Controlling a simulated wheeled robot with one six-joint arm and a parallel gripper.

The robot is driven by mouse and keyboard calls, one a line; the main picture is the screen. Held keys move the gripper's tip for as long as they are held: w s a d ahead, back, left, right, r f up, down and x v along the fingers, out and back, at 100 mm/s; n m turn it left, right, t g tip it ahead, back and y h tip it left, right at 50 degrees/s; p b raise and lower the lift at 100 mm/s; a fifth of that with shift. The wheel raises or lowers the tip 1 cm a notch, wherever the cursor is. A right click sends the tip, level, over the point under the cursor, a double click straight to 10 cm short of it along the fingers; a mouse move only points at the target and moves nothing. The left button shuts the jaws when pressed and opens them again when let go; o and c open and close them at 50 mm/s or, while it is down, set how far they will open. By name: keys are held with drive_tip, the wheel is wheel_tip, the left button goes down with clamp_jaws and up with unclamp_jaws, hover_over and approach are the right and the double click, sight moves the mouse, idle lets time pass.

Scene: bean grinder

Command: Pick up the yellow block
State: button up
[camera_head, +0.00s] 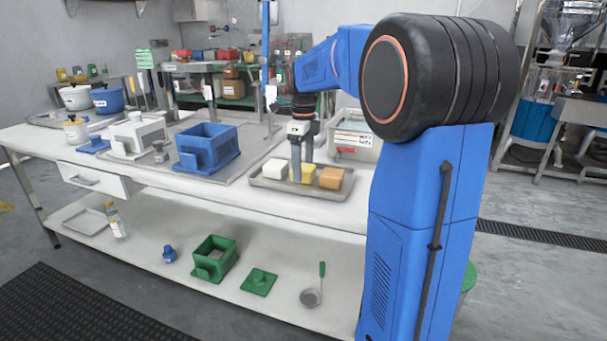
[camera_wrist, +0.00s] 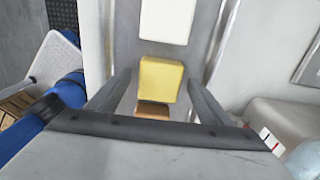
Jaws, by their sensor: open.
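The yellow block (camera_head: 309,173) sits on a grey metal tray (camera_head: 262,183) on the table, between a white block (camera_head: 275,168) and an orange-brown block (camera_head: 333,178). My gripper (camera_head: 302,176) points down over the tray, its fingers down at the yellow block. In the wrist view the yellow block (camera_wrist: 160,79) lies between and a little beyond the two open fingers (camera_wrist: 156,85), with gaps on both sides. The white block (camera_wrist: 166,20) is above it there, and the orange-brown block (camera_wrist: 152,109) shows partly below it.
A blue box-shaped part (camera_head: 207,147) and a white one (camera_head: 139,134) stand left of the tray on the table. A grey bin (camera_head: 352,135) stands close behind the tray. The lower shelf holds a green box (camera_head: 215,258) and a ladle (camera_head: 311,297).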

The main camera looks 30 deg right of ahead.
drive_tip(key=shift+f, duration=0.45)
drive_tip(key=c, duration=1.2)
drive_tip(key=shift+r, duration=0.1)
drive_tip(key=shift+c, duration=0.2)
